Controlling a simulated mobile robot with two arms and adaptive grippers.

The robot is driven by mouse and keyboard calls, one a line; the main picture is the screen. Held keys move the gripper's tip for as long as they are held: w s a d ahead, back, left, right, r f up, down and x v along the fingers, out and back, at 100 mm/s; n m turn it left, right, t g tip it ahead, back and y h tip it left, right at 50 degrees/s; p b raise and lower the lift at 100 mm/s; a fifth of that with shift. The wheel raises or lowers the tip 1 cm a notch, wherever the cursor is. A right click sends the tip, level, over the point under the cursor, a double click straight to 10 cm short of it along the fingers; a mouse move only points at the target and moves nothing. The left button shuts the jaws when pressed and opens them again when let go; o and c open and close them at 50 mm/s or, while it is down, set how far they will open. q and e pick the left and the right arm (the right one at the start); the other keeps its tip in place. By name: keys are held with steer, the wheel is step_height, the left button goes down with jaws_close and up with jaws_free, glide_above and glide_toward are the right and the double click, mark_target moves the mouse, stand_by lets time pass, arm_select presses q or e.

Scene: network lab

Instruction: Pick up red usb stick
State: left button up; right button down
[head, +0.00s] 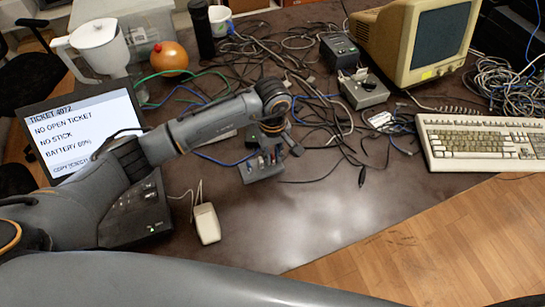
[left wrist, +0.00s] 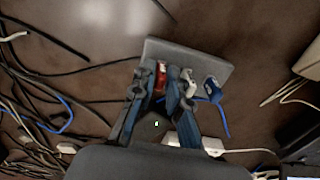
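The red usb stick (left wrist: 162,76) stands in a grey holder block (left wrist: 218,68) in the left wrist view. A silver-white stick (left wrist: 190,84) and a blue stick (left wrist: 212,88) stand to its right in the same block. My left gripper (left wrist: 155,80) is over the block with its fingers apart. In the head view the holder block (head: 262,174) is on the dark table under my left gripper (head: 268,155), and the red stick is hard to make out. My right gripper is not in view.
Tangled cables (head: 310,75) lie behind and right of the block. A white mouse (head: 207,223) lies in front left. A laptop (head: 85,125) stands at left, a beige monitor (head: 425,40) and keyboard (head: 480,143) at right. The table's front middle is clear.

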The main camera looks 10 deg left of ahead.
arm_select(q)
jaws_close()
steer(key=shift+r, duration=0.15)
